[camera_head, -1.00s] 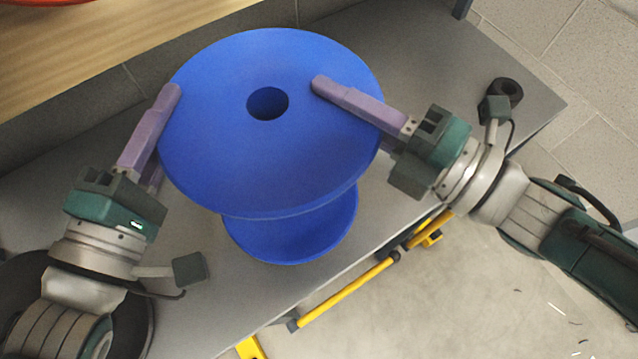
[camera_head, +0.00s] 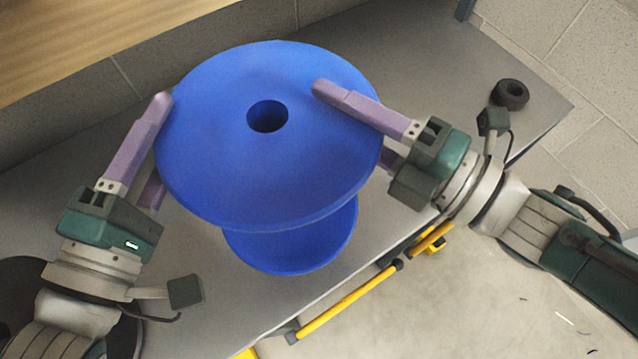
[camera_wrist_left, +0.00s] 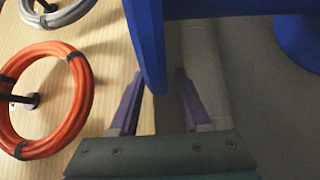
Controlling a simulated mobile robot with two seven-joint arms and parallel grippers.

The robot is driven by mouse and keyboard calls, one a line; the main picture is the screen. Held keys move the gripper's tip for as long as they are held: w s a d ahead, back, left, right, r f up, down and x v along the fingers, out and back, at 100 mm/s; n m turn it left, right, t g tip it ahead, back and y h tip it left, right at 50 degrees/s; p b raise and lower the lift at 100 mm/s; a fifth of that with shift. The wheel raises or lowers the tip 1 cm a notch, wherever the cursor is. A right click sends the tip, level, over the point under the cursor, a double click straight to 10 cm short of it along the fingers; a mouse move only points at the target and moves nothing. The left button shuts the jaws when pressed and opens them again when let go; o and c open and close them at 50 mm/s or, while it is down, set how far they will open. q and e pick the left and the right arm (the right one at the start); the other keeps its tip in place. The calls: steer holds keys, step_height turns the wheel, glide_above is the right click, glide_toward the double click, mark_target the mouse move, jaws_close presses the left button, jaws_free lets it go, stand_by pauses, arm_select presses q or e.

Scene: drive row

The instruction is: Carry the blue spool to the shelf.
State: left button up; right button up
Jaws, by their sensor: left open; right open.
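The blue spool (camera_head: 240,175) stands upright in the head view, its wide upper flange above a narrower-looking lower flange over the grey bench (camera_head: 440,50). Whether it rests on the bench I cannot tell. My left gripper (camera_head: 164,140) is open at the flange's left rim, one finger above the other. In the left wrist view the blue flange (camera_wrist_left: 148,45) reaches down between its fingers (camera_wrist_left: 158,85). My right gripper (camera_head: 335,115) is open, one finger over the flange's top at the right; its other finger is mostly hidden beneath. The shelf (camera_head: 90,40) appears to be the wooden surface at upper left.
A black ring (camera_head: 510,94) lies at the bench's far right. A yellow bar (camera_head: 345,303) runs below the front edge. In the wrist view, an orange cable coil (camera_wrist_left: 75,95) and a grey coil (camera_wrist_left: 60,12) are by the wooden surface. Open floor shows at lower right.

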steer(key=shift+s+d, duration=0.1)
steer(key=shift+s, duration=0.05)
arm_select(q)
steer(key=v, duration=1.1)
arm_select(e)
steer(key=v, duration=1.1)
steer(key=shift+s+d, duration=0.2)
steer(key=shift+d, duration=0.05)
arm_select(q)
steer(key=shift+s, duration=0.1)
